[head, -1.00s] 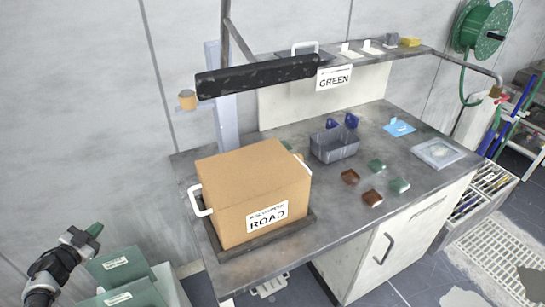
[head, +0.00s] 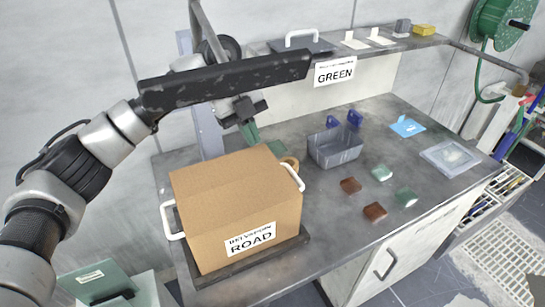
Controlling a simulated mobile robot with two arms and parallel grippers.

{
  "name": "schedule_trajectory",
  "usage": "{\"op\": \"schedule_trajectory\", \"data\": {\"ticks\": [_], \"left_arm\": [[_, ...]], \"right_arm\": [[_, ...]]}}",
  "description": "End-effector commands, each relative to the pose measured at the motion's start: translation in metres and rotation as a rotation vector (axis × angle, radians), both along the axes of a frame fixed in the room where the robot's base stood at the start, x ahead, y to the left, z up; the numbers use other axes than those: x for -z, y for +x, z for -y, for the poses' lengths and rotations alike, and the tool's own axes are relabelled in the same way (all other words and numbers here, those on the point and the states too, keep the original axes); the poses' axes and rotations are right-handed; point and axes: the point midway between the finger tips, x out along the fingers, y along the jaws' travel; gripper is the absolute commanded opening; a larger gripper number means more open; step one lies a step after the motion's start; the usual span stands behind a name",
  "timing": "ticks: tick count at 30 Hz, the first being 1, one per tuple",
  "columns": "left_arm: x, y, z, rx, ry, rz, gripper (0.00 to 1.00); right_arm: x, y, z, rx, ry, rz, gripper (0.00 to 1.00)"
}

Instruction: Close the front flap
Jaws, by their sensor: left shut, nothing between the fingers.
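The brown cardboard box (head: 232,205) labelled ROAD stands on a dark base plate (head: 262,255) at the front left of the bench. White handles show at its left (head: 170,222) and right (head: 293,177) sides. Its top looks flat, and I cannot make out a separate raised front flap. My right gripper is not in view.
A grey bin (head: 335,148), brown and green blocks (head: 374,212) and a clear tray (head: 450,158) lie to the right on the bench (head: 320,225).

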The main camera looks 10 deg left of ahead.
Motion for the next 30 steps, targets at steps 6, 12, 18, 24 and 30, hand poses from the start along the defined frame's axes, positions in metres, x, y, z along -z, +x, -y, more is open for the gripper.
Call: {"op": "schedule_trajectory", "data": {"ticks": [6,12,18,24,30], "left_arm": [[-0.009,-0.010,-0.029,0.023,0.217,-0.019,0.00],[0.011,-0.016,-0.028,0.026,0.226,-0.025,0.00],[0.046,-0.024,-0.022,0.026,0.224,-0.026,0.00],[0.075,-0.029,-0.018,0.025,0.222,-0.025,0.00],[0.087,-0.031,-0.016,0.026,0.222,-0.022,0.00]], "right_arm": [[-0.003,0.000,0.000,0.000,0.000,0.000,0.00],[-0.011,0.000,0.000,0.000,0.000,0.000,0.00],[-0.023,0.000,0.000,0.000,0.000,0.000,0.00],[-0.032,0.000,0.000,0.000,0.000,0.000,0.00],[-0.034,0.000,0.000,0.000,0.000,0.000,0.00]]}}
